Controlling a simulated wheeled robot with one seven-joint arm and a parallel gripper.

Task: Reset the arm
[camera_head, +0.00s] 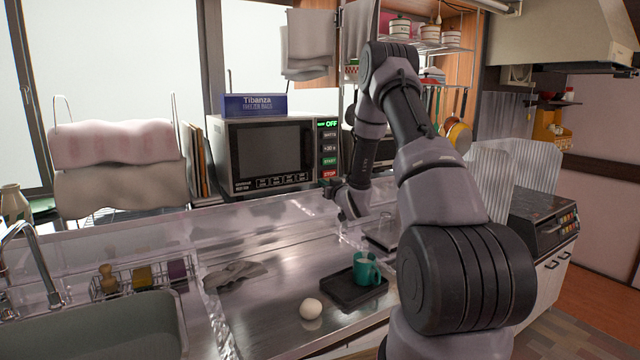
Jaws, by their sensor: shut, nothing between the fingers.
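My arm rises from the lower right, bends at the top and comes down toward the counter. My gripper (344,204) hangs at its end, above the back of the steel counter and just right of the microwave's lower corner. Its fingers are small in this view, shut and empty. A teal mug (366,268) stands on a black tray (338,289) on the counter, in front of and below the gripper. The gripper is apart from the mug. My forearm and upper arm hide part of the counter and the wall behind.
A microwave (271,153) with a blue box (254,104) on top stands at the back. A white egg-like object (311,309) and a grey cloth (235,274) lie on the counter (268,318). The sink (90,328) is at left, a stove (541,221) at right.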

